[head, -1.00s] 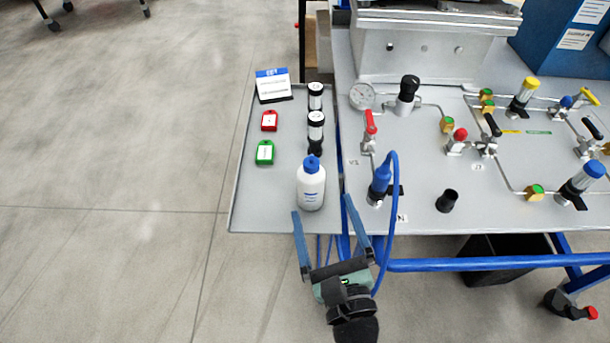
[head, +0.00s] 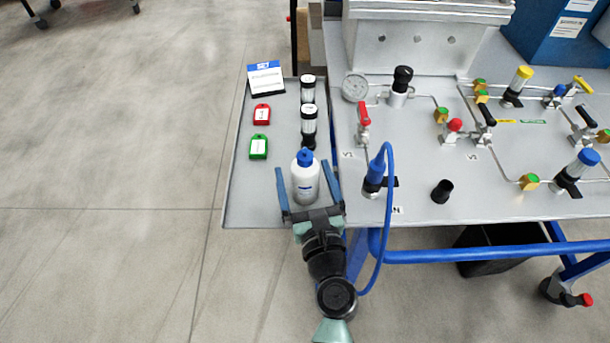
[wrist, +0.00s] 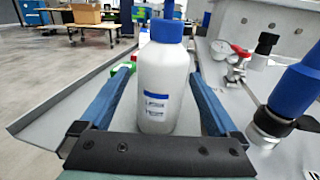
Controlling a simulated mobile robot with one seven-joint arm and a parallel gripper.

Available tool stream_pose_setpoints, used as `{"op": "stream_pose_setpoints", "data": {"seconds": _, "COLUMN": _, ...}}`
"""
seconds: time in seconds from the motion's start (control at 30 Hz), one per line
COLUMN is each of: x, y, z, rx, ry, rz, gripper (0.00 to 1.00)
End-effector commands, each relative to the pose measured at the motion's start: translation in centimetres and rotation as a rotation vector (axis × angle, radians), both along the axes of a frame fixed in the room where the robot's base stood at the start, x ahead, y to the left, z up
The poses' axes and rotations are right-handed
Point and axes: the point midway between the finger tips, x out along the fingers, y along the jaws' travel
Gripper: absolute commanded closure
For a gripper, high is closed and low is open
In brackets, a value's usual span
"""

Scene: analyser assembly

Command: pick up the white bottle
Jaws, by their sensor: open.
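The white bottle (head: 305,184) with a blue cap stands upright on the grey side tray (head: 240,205), near its front right part. It also shows large in the middle of the wrist view (wrist: 162,85). My gripper (head: 306,177) is open, with one blue finger on each side of the bottle. In the wrist view the fingers (wrist: 160,95) flank the bottle with a visible gap on both sides.
Two black-and-white cylinders (head: 308,122) stand behind the bottle. A red tag (head: 262,114), a green tag (head: 258,147) and a white-blue card (head: 265,78) lie at left. A blue connector with a hose (head: 376,172) stands close on the right. The tray's left front is clear.

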Motion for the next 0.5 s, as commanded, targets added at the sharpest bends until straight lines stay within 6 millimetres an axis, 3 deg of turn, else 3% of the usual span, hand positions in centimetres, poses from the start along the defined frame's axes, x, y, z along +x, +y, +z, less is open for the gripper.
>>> {"op": "stream_pose_setpoints", "data": {"seconds": 0.2, "x": 2.1, "y": 0.4, "z": 0.0, "rx": -0.002, "ry": 0.0, "rz": -0.002, "gripper": 0.04}}
{"op": "stream_pose_setpoints", "data": {"seconds": 0.47, "x": 2.2, "y": 0.4, "z": 0.0, "rx": 0.0, "ry": 0.001, "rz": -0.001, "gripper": 0.04}}
{"op": "stream_pose_setpoints", "data": {"seconds": 0.5, "x": 2.2, "y": 0.4, "z": 0.0, "rx": 0.0, "ry": 0.001, "rz": -0.002, "gripper": 0.11}}
